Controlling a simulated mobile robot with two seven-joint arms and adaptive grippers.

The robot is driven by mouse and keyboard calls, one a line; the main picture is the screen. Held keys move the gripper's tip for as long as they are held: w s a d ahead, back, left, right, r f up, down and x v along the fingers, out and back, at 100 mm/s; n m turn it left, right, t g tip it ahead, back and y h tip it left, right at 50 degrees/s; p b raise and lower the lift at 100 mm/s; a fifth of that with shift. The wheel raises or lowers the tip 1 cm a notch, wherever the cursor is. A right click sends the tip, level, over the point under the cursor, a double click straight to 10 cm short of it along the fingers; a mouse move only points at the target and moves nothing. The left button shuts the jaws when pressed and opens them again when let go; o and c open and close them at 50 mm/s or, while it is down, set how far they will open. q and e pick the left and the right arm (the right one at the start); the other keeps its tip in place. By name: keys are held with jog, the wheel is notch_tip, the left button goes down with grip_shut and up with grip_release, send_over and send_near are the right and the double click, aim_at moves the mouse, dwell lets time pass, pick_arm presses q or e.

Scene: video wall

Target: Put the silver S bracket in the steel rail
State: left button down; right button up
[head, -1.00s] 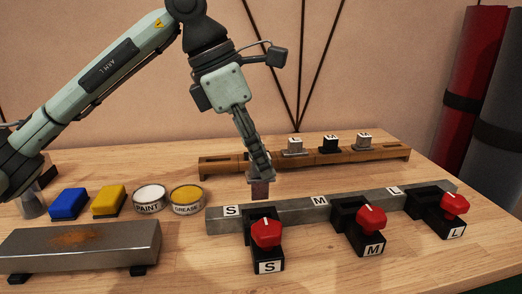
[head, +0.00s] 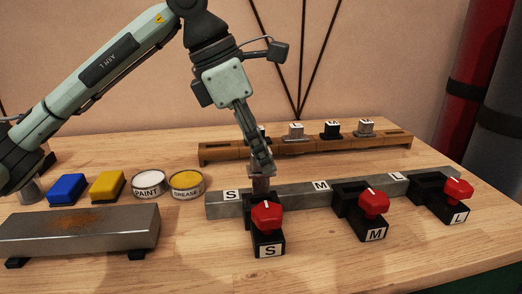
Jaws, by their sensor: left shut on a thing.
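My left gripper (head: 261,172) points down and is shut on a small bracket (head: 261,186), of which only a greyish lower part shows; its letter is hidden. The steel rail (head: 345,192) is a long grey bar with S, M and L labels on its top. The held bracket is at the rail's left part, just right of the S label and behind the S clamp (head: 267,219) with its red knob. I cannot tell whether the bracket touches the rail or sits in it. My right gripper is not in view.
Behind stands a wooden rack (head: 225,153) with several lettered brackets. M (head: 374,206) and L (head: 458,194) clamps stand along the rail's front. At left are blue (head: 68,188) and yellow blocks (head: 107,186), two tins (head: 187,184) and a rusty steel block (head: 80,228).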

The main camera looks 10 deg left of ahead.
aim_at(262, 193)
pick_arm(q)
jog(key=shift+f+b, duration=0.55)
jog(key=shift+f, duration=0.05)
dwell(0.8)
jog(key=shift+f+b, duration=0.3)
jog(key=shift+f, duration=0.1)
jog(key=shift+f, duration=0.25)
dwell(0.4)
jog(key=shift+f+b, duration=0.6)
jog(key=shift+b, duration=0.15)
jog(key=shift+f, duration=0.1)
jog(key=shift+f+b, duration=0.7)
jog(key=c, duration=1.2)
grip_release()
